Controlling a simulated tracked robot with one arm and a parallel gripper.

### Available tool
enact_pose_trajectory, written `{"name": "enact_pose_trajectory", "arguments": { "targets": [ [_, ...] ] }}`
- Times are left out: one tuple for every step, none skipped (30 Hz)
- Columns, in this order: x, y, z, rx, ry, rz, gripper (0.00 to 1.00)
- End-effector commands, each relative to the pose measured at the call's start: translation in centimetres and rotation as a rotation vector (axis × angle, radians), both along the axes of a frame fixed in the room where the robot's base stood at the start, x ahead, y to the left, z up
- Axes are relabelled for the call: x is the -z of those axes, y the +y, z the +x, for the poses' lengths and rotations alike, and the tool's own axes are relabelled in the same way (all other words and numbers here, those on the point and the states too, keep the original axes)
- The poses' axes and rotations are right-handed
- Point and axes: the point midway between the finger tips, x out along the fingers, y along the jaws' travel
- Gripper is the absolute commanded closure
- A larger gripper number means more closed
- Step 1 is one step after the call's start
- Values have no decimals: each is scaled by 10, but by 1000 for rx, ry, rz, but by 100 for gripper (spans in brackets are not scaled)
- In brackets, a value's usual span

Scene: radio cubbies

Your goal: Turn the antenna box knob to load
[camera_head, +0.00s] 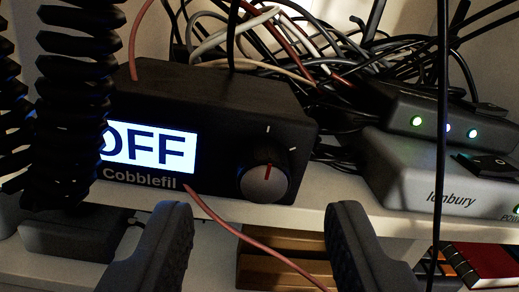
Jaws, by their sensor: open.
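The antenna box (210,115) is a black unit labelled "Cobblefil" on a white shelf, left of centre. Its lit display (155,147) reads "OFF", with its left edge hidden behind a black coiled cord. The round knob (265,182) has a grey face with a red pointer line that points about straight up. White tick marks show above the knob and to its upper right. My gripper (262,225) is open and empty. Its two dark fingers are apart at the bottom of the view, one to each side below the knob, and do not appear to touch it.
Black coiled cords (78,100) hang at the left. A thin black cable (441,150) hangs at the right. A pink wire (250,240) crosses below the knob between my fingers. A grey "Ionbury" box (420,180) stands right, under a black unit with lights (440,115). Tangled cables lie behind.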

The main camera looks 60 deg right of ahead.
Motion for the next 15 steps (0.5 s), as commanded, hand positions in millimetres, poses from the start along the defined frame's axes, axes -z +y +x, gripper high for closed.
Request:
{"name": "enact_pose_trajectory", "arguments": {
  "targets": [
    [2,-6,3,1,-1,0,56],
    [2,-8,5,1,0,1,56],
    [2,-11,8,1,0,1,56],
    [1,-13,9,1,0,1,56],
    [1,-15,11,1,0,1,56],
    [0,-17,13,1,-1,2,56],
    [0,-19,14,1,-1,2,56],
    [0,-20,15,1,-1,2,56],
    [0,-21,16,1,-1,2,56],
    [0,-22,17,0,-1,2,56],
    [0,-22,17,0,-1,2,56],
    [0,-23,18,0,0,1,56],
    [0,-23,18,0,0,1,56],
    [0,-24,18,0,0,1,56],
    [0,-24,18,0,1,1,56]
  ]
}}
